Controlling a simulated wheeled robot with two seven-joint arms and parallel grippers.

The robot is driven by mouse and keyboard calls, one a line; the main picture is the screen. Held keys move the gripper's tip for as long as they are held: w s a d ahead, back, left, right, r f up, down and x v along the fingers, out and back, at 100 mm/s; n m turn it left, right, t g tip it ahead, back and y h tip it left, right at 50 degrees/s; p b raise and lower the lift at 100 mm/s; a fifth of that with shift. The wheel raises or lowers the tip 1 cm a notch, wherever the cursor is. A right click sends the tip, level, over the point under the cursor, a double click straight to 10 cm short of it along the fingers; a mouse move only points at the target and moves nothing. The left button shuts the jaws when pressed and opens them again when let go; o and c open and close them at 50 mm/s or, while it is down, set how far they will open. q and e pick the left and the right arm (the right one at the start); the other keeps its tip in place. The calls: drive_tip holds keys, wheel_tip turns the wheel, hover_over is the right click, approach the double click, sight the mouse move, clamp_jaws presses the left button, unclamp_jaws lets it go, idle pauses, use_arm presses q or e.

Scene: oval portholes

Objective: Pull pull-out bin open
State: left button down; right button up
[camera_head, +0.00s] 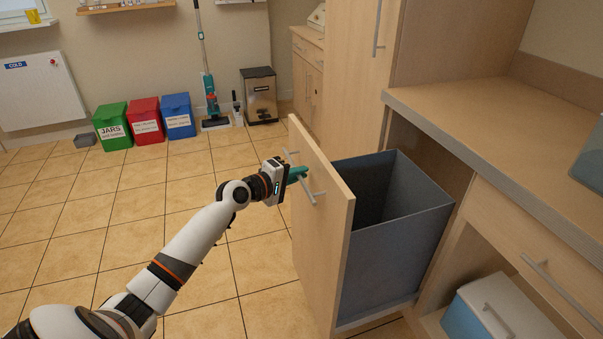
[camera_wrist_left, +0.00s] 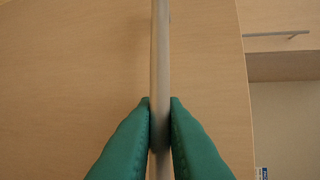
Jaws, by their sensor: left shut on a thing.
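The pull-out bin (camera_head: 395,240) is a grey-blue open-topped container behind a light wood front panel (camera_head: 325,245). It stands out from under the counter, with its dark inside showing from above. A metal bar handle (camera_head: 308,184) is on the panel's outer face. My left gripper (camera_head: 301,174) is at this handle, its green fingers partly seen from the side. In the left wrist view, the green fingers (camera_wrist_left: 160,120) are shut on the bar handle (camera_wrist_left: 160,60), one on each side. My right gripper is in neither view.
The counter (camera_head: 480,120) runs above the bin's opening, with a tall cabinet (camera_head: 365,70) behind. A blue and white cool box (camera_head: 500,310) sits low at the right. Green (camera_head: 112,126), red (camera_head: 146,122) and blue (camera_head: 178,116) bins stand by the far wall. The tiled floor at left is clear.

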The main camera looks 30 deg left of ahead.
use_arm(q)
drive_tip(key=c, duration=1.5)
unclamp_jaws()
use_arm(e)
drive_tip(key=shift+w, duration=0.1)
